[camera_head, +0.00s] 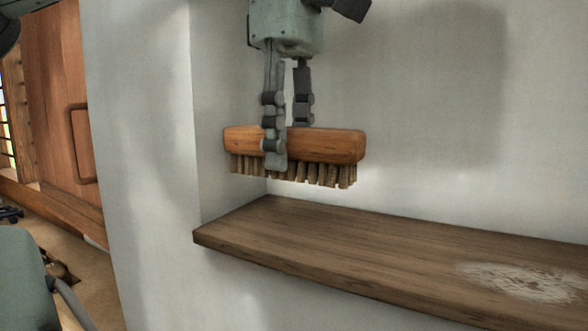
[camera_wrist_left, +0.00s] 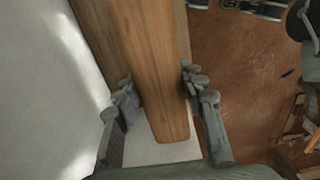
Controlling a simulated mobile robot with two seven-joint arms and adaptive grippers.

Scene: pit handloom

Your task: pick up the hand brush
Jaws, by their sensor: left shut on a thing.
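The hand brush (camera_head: 328,145) has an orange-brown wooden back and a row of brown bristles pointing down. My left gripper (camera_head: 287,147) comes from above in the head view and is shut on the brush's wooden back, left of its middle. The brush hangs roughly level above the wooden shelf (camera_head: 360,242), with a gap below the bristles. In the left wrist view the brush's wooden back (camera_wrist_left: 150,60) lies between the two fingers of the gripper (camera_wrist_left: 158,95). My right gripper is not in view.
The shelf sits in a white wall niche (camera_head: 440,120) and has a pale worn patch (camera_head: 522,281) at its right. A white wall edge (camera_head: 140,130) stands at left. Beyond it are a wooden panel (camera_head: 60,90) and a brown floor.

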